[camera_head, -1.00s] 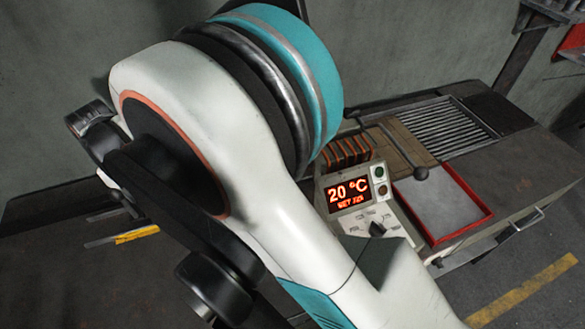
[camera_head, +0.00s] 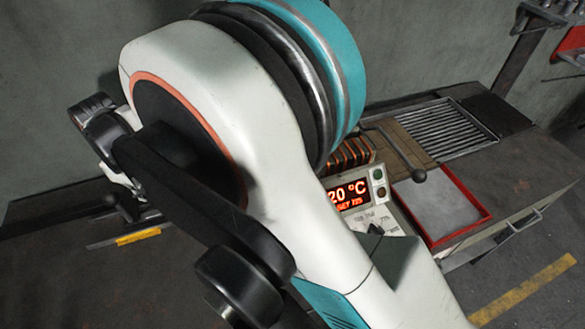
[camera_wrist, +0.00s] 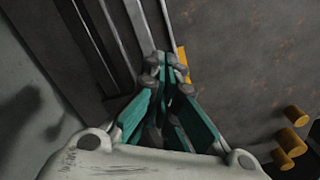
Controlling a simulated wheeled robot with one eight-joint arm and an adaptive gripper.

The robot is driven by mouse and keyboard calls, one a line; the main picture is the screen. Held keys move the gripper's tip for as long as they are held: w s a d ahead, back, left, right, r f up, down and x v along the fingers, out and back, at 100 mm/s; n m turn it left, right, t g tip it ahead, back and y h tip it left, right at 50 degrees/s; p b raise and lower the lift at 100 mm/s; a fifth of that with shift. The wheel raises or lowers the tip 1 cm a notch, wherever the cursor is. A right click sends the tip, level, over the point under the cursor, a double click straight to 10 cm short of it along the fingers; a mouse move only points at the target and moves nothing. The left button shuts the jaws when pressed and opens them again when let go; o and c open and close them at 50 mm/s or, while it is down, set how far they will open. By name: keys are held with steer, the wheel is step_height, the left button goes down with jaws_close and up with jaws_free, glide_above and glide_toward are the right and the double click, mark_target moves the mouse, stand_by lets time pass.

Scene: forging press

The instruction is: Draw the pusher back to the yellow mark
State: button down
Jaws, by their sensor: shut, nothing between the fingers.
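My gripper (camera_wrist: 166,62) is shut and empty in the wrist view, its teal fingers together over the edge of a rail. The yellow mark (camera_wrist: 182,66) shows just right of the fingertips, partly hidden by them. In the head view the yellow mark (camera_head: 138,236) lies on a pale strip at the left, and my gripper (camera_head: 130,214) is close above it, small and dark. I cannot tell whether my fingers touch anything.
Yellow cylinders (camera_wrist: 294,116) stand at the right of the wrist view. In the head view, a control box (camera_head: 357,200) with a lit display, a red-rimmed tray (camera_head: 481,214) and a grate (camera_head: 440,128) are on the bench at right. My arm hides the middle.

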step_height(320, 180, up, 11)
steer(key=p, duration=0.5)
steer(key=shift+f, duration=0.2)
stand_by(0.3)
